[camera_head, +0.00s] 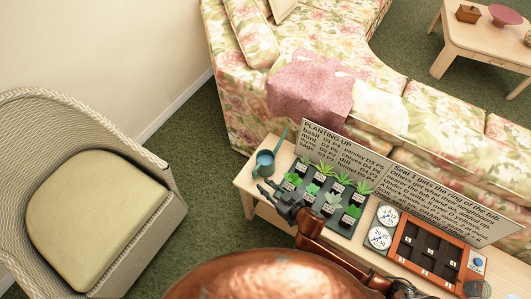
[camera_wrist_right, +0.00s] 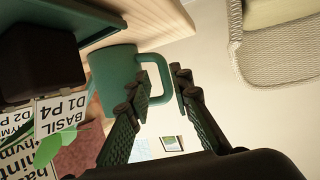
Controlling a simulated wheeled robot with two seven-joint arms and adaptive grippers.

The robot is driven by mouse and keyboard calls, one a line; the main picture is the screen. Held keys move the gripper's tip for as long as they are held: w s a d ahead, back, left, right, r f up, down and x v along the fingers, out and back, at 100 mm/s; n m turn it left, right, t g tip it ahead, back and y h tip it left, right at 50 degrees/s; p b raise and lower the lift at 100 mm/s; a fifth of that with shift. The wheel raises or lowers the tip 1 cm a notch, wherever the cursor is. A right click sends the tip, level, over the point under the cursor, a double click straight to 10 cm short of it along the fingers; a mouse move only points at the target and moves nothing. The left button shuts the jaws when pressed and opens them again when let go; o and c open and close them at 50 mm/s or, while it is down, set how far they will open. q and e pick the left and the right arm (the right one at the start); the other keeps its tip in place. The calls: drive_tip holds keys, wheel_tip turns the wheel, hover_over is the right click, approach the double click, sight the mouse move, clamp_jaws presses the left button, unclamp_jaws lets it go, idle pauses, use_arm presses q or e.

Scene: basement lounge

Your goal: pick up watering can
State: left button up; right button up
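The teal watering can (camera_head: 264,163) stands at the left end of the light wooden table, its thin spout pointing up and away in the head view. In the right wrist view, its body (camera_wrist_right: 112,75) and its loop handle (camera_wrist_right: 163,75) are close ahead. My right gripper (camera_head: 268,188) is at the near side of the can. In the wrist view my right gripper (camera_wrist_right: 160,82) is open, with its two fingers on either side of the handle and a gap showing between them. Whether a finger touches the handle is unclear. My left gripper is not in view.
Dials (camera_head: 380,238) and an orange-framed box (camera_head: 436,250) stand farther right. A wicker chair (camera_head: 95,195) is left; a floral sofa (camera_head: 235,90) is behind.

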sight(254, 177)
drive_tip(key=shift+w+a+f, duration=0.25)
drive_tip(key=shift+w+a, duration=0.2)
drive_tip(key=shift+w+a+b, duration=0.2)
drive_tip(key=shift+a+b, duration=0.05)
drive_tip(key=shift+b, duration=0.05)
drive_tip(key=b+x, duration=0.1)
drive_tip(key=x, duration=0.1)
drive_tip(key=shift+w+a, duration=0.25)
drive_tip(key=shift+w, duration=0.05)
drive_tip(key=shift+b+x, duration=0.5)
drive_tip(key=shift+x, duration=0.5)
drive_tip(key=shift+w+a+f, duration=0.1)
drive_tip(key=shift+w+a, duration=0.1)
drive_tip(key=shift+w, duration=0.05)
drive_tip(key=shift+w+a, duration=0.1)
drive_tip(key=shift+a, duration=0.05)
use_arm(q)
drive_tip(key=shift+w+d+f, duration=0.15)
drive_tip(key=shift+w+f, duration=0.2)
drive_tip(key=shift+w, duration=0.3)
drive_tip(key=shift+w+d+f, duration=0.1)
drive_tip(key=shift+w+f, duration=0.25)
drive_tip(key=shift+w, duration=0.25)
use_arm(e)
drive_tip(key=shift+c, duration=0.2)
clamp_jaws()
